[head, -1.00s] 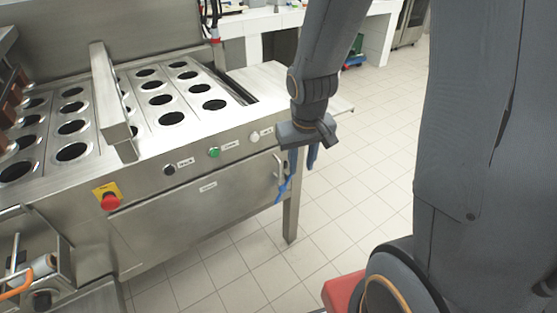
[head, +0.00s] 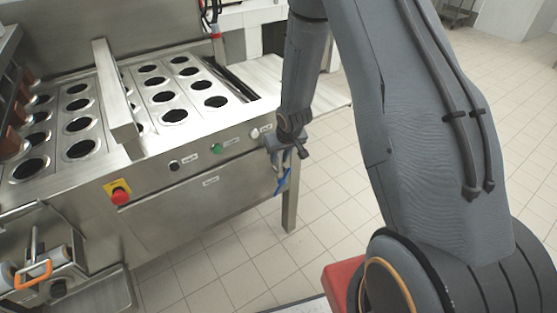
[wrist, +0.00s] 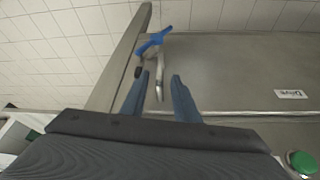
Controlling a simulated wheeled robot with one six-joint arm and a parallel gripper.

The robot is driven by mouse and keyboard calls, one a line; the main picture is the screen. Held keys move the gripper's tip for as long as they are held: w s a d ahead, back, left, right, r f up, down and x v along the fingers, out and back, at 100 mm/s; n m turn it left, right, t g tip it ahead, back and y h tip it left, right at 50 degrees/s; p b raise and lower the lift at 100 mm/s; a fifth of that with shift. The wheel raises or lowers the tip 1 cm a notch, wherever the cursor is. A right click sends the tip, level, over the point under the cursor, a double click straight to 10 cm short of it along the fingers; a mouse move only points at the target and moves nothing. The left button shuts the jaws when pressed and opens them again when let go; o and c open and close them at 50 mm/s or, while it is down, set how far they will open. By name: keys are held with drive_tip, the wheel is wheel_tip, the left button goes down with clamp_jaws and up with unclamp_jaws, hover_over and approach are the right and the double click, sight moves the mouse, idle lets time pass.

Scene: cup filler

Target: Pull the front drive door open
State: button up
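The front drive door (head: 200,202) is the flat steel panel below the machine's row of buttons, and it looks closed. In the wrist view the door (wrist: 235,70) carries a "Drive" label (wrist: 291,94). A metal handle (wrist: 159,88) with a blue part (wrist: 153,42) sits near the door's edge. My gripper (wrist: 160,78) is open, its two blue-grey fingers apart, with the handle showing between them in the picture. I cannot tell how deep the handle lies between the fingers. In the head view my gripper (head: 284,170) is at the door's right end, partly covering the handle.
A red emergency button (head: 120,196) on a yellow plate, a black knob (head: 174,165) and a green button (head: 216,148) line the front panel. A machine leg (head: 290,208) stands below the door's right end.

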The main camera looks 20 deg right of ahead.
sight(279, 158)
drive_tip(key=shift+p+x, duration=0.3)
drive_tip(key=shift+x, duration=1.5)
clamp_jaws()
